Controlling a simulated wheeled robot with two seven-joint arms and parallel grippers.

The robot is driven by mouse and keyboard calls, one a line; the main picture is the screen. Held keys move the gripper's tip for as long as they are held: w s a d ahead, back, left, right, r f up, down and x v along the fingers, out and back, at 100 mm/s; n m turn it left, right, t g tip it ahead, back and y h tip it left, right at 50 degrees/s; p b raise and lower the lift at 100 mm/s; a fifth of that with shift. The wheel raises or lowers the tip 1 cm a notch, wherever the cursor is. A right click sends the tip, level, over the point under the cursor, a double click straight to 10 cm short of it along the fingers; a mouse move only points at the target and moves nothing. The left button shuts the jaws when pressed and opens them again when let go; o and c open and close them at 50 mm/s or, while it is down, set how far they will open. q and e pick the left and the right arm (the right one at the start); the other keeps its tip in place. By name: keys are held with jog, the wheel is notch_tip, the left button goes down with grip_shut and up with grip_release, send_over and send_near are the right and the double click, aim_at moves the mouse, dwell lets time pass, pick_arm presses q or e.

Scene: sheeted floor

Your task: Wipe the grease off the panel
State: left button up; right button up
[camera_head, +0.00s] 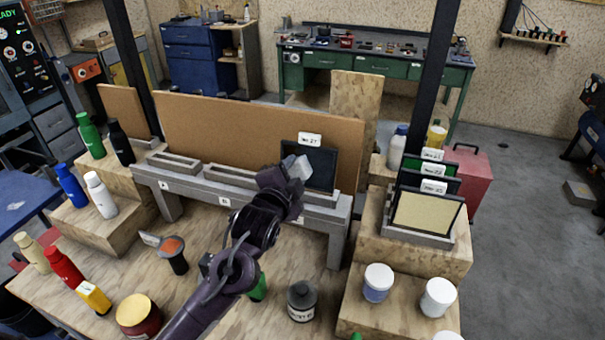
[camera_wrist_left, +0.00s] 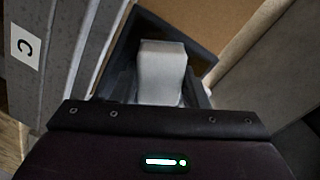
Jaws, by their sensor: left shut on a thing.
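My left gripper (camera_head: 285,181) is shut on a pale grey block (camera_head: 299,167). The block also shows in the left wrist view (camera_wrist_left: 162,72), just beyond the gripper. The block is in front of a dark framed panel (camera_head: 324,166) with a white number tag (camera_head: 310,139). The panel stands upright in the right part of a grey slotted rack (camera_head: 230,189). In the left wrist view the panel's dark frame (camera_wrist_left: 128,52) is behind the block. I cannot tell whether the block touches the panel. No grease can be made out. My right gripper is not in view.
A brown board (camera_head: 240,130) stands behind the rack. More framed panels (camera_head: 425,212) stand in a holder at right. Bottles (camera_head: 100,195) stand on wooden steps at left. White jars (camera_head: 378,283), a dark jar (camera_head: 301,301) and an orange-topped tool (camera_head: 173,252) are nearer me.

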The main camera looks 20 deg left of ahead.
aim_at(303, 167)
pick_arm(q)
jog(key=shift+s+a+p, duration=0.1)
jog(key=shift+a+p, duration=0.5)
jog(key=shift+a, duration=1.35)
jog(key=shift+r+p, duration=1)
jog(key=shift+r, duration=0.1)
jog(key=shift+w+d+f+b, duration=0.1)
jog(key=shift+w+d+b, duration=0.15)
jog(key=shift+d, duration=2.8)
jog(key=shift+w+d+p, duration=0.1)
jog(key=shift+d+p, duration=0.35)
jog(key=shift+d, duration=0.6)
jog(key=shift+d+p, duration=0.45)
jog(key=shift+d, duration=0.25)
jog(key=shift+w+d+p, duration=0.15)
jog(key=shift+d+p, duration=0.35)
jog(key=shift+d, duration=0.75)
